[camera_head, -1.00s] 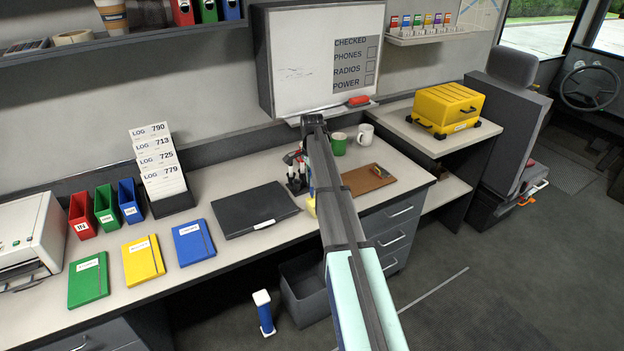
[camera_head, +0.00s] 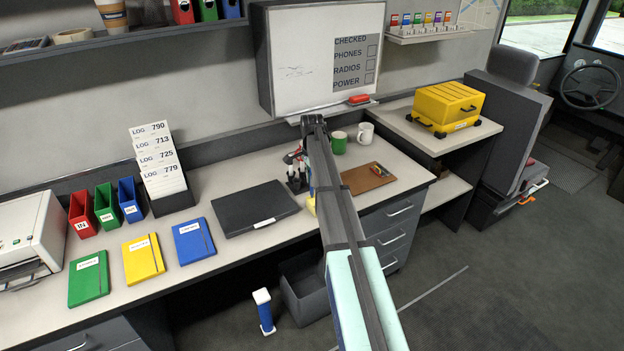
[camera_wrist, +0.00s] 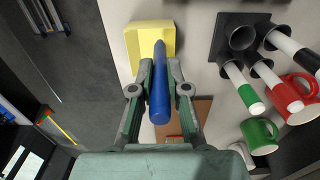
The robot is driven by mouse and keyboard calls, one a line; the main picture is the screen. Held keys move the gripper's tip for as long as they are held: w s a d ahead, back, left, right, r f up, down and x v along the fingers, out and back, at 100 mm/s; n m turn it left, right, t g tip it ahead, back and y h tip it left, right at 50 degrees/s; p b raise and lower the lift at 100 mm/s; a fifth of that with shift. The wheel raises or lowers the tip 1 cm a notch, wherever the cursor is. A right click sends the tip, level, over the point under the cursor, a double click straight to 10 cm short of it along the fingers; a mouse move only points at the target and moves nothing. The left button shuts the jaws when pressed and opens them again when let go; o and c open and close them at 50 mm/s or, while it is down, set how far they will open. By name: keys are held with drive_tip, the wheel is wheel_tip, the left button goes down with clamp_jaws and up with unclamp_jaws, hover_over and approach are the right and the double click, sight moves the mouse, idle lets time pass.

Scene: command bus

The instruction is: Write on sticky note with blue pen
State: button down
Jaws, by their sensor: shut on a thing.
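The blue pen (camera_wrist: 160,85) is held between the fingers of my gripper (camera_wrist: 160,88) in the wrist view. Its tip end reaches over the yellow sticky note pad (camera_wrist: 138,42), which lies on the desk. Whether the tip touches the pad I cannot tell, and no mark shows on its visible part.
A dark pen holder (camera_wrist: 228,55) with several markers stands right of the pad in the wrist view. A green mug (camera_wrist: 260,137) and a red mug (camera_wrist: 300,98) are close by. A black laptop-like slab (camera_head: 255,208) and a clipboard (camera_head: 370,177) flank my arm.

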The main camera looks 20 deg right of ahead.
drive_tip(key=shift+f, duration=0.3)
idle(0.5)
drive_tip(key=shift+s+d, duration=0.45)
drive_tip(key=shift+d, duration=0.15)
idle(0.7)
drive_tip(key=shift+w+d+p, duration=0.4)
drive_tip(key=shift+w+d, duration=0.1)
drive_tip(key=shift+w, duration=0.05)
idle(0.9)
drive_tip(key=shift+s+d, duration=0.5)
drive_tip(key=shift+d, duration=0.1)
idle(0.9)
drive_tip(key=shift+w+d+p, duration=0.4)
drive_tip(key=shift+w+d, duration=0.1)
drive_tip(key=shift+w, duration=0.05)
idle(0.9)
drive_tip(key=shift+r, duration=0.15)
wheel_tip(320, 180, up, 6)
drive_tip(key=p, duration=0.3)
drive_tip(key=shift+r, duration=0.15)
idle(0.6)
